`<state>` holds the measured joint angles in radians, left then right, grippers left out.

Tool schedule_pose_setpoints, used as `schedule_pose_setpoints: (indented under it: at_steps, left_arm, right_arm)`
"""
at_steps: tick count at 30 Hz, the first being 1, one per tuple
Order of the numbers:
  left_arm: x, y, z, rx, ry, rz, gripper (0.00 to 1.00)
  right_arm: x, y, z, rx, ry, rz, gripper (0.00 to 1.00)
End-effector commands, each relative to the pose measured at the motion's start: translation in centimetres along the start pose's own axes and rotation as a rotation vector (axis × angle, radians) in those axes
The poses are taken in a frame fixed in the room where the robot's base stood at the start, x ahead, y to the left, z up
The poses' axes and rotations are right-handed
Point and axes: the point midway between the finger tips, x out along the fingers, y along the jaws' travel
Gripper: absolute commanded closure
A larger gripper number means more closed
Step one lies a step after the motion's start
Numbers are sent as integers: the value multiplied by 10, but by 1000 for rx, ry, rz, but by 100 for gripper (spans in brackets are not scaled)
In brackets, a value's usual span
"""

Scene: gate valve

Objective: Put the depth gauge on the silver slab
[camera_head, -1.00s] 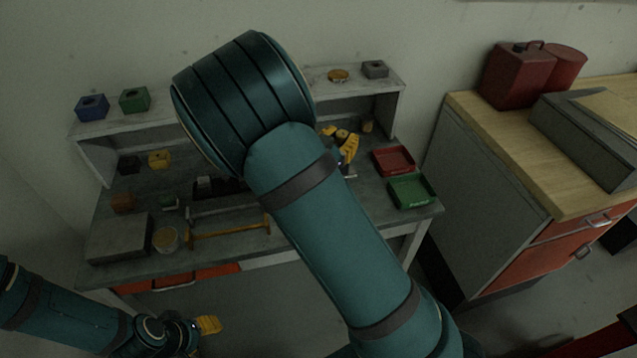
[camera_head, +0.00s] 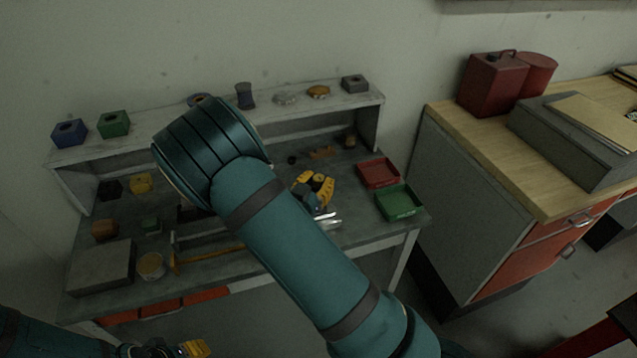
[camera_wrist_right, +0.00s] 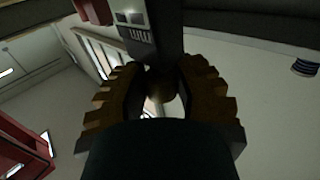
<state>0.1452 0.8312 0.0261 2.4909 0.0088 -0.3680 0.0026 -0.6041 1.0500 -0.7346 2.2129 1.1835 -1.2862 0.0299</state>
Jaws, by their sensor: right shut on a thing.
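My right gripper (camera_head: 318,194) has yellow fingers and is over the right part of the grey bench. It is shut on a thin silver piece (camera_head: 326,220), which I take to be the depth gauge. In the right wrist view, the brown-looking fingers (camera_wrist_right: 162,85) close around a dark, marked body (camera_wrist_right: 140,25); its lower part is hidden. A flat grey block (camera_head: 100,266), likely the silver slab, lies at the bench's front left, well apart from the right gripper. My left gripper (camera_head: 194,348) is low at the bottom edge, partly cut off, below the bench front.
A red tray (camera_head: 378,173) and a green tray (camera_head: 399,202) sit at the bench's right end. A round tan-topped tin (camera_head: 151,265) and a yellow-handled tool (camera_head: 210,258) lie right of the block. A raised shelf (camera_head: 75,155) holds several small items. My right arm hides the bench middle.

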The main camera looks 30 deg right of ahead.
Motion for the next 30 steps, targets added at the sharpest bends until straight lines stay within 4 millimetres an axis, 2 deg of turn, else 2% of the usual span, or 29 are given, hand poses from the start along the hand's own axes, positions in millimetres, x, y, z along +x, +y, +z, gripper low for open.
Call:
schedule_pose_setpoints:
  at_steps: [11, 12, 14, 26, 30]
  left_arm:
    - [4, -1, 0, 0, 0, -1, 53]
    - [4, -1, 0, 0, 0, -1, 53]
    - [3, -1, 0, 0, 0, -1, 53]
    - [-1, 0, 0, 0, 0, 0, 53]
    - [2, 0, 0, 1, 0, 0, 53]
  right_arm:
    - [0, 0, 5, 2, 1, 0, 100]
    - [0, 0, 5, 2, 0, 0, 64]
    - [0, 0, 4, 2, 0, 0, 44]
    - [0, 0, 0, 2, 0, 0, 44]
    - [-19, -1, 2, 2, -1, -3, 44]
